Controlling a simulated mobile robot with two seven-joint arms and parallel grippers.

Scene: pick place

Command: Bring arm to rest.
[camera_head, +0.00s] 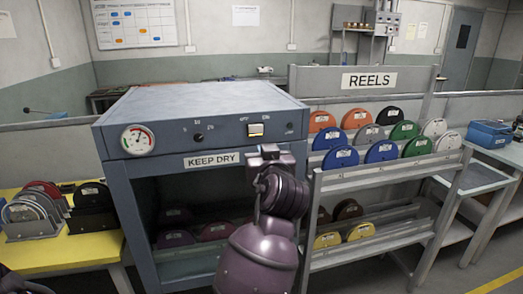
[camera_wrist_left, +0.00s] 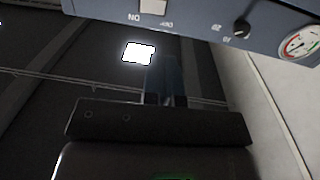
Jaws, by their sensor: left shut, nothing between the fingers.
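My left arm (camera_head: 262,255), dark purple, rises from the bottom of the head view in front of the blue-grey drying cabinet (camera_head: 210,105). Its left gripper (camera_head: 270,151) is at the top of the arm, just below the cabinet's switch and right of the KEEP DRY label. In the left wrist view the gripper fingers (camera_wrist_left: 165,80) are dark and hard to make out; they are shut with nothing held. The cabinet's control panel (camera_wrist_left: 200,14) shows upside down along the top of that view. My right gripper is not in view.
A grey rack (camera_head: 388,170) marked REELS holds several coloured reels, right of the cabinet. A yellow table (camera_head: 75,250) with more reels is at the left. A light table (camera_head: 478,175) with a blue box (camera_head: 489,134) stands at the far right.

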